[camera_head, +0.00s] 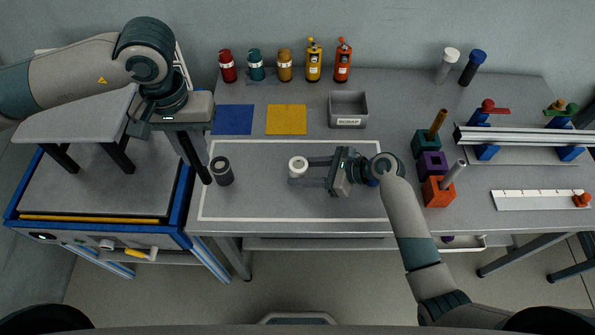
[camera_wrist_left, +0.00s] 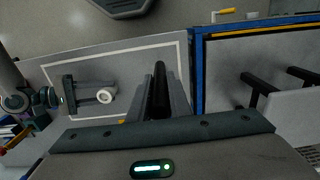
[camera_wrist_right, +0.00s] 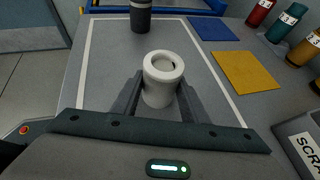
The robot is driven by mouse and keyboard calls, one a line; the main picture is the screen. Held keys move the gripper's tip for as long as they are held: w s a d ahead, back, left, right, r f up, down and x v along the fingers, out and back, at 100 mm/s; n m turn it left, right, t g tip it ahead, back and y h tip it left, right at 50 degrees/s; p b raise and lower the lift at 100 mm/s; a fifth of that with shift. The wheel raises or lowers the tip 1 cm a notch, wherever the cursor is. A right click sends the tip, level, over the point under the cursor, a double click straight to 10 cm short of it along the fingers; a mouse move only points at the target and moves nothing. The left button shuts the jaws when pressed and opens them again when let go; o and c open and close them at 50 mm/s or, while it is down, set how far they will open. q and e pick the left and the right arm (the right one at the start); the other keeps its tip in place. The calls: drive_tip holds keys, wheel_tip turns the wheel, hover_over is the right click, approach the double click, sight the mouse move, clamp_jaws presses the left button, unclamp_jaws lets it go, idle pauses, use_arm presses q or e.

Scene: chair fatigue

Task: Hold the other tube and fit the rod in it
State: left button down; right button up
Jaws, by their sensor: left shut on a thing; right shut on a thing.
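A white tube (camera_head: 298,169) stands upright on the outlined grey mat (camera_head: 270,205). My right gripper (camera_head: 308,171) is shut around it. In the right wrist view the tube (camera_wrist_right: 163,68) shows its open top between the fingers. My left gripper (camera_head: 204,178) hangs fingers-down near the mat's left edge. A dark grey tube (camera_head: 221,171) stands upright just right of the left fingertips. It also shows in the right wrist view (camera_wrist_right: 140,16).
Right of my right gripper stand a teal block (camera_head: 424,145) with a gold rod, a purple block (camera_head: 431,165) and an orange block (camera_head: 437,191) with a grey rod. A scrap bin (camera_head: 347,108) and several bottles line the back. The mat's front is clear.

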idle(0.7)
use_arm(q)
drive_tip(key=w+d+f+n, duration=0.1)
drive_tip(key=w+d, duration=0.4)
drive_tip(key=d, duration=0.5)
drive_tip(key=w+d+f+n, duration=0.2)
drive_tip(key=w+d, duration=0.3)
drive_tip(key=d, duration=0.5)
drive_tip(key=shift+w+d+f, duration=0.2)
drive_tip(key=shift+f, duration=0.15)
drive_tip(key=shift+f, duration=1.85)
